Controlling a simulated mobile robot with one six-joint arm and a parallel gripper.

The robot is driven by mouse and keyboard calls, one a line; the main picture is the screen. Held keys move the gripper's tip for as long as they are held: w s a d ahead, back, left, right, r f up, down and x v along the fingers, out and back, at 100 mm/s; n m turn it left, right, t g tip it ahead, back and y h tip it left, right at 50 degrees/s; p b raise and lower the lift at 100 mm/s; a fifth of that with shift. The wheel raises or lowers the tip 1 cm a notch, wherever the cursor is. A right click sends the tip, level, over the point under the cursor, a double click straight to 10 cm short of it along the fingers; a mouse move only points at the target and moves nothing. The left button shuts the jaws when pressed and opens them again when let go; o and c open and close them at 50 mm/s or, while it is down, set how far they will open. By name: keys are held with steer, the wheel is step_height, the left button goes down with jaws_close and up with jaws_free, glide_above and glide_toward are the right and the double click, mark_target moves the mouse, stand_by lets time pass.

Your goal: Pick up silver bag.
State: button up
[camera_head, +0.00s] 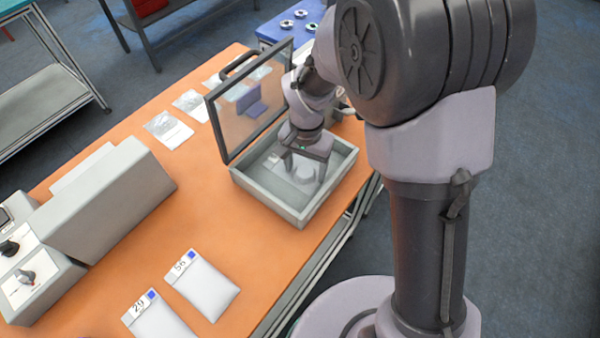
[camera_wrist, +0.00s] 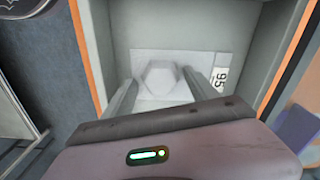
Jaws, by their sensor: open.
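A silver-grey bag (camera_wrist: 147,65) lies flat on the floor of a grey open box (camera_head: 262,197), with a raised lump in its middle and a white label reading 95 at one end. In the head view the bag (camera_head: 278,167) is partly hidden by my gripper. My gripper (camera_head: 305,172) points down into the box, over the bag. In the wrist view its two fingers (camera_wrist: 160,88) are apart, on either side of the lump. I cannot tell whether they touch the bag.
The box's framed clear lid (camera_head: 240,115) stands open on its left side. Two white bags labelled 56 (camera_head: 203,287) and 29 (camera_head: 160,318) lie on the orange table (camera_head: 120,260). Several clear packets (camera_head: 168,129) lie behind. A grey machine (camera_head: 105,200) stands at the left.

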steer(key=shift+s+r, duration=0.1)
steer(key=shift+c, duration=0.2)
jaws_close()
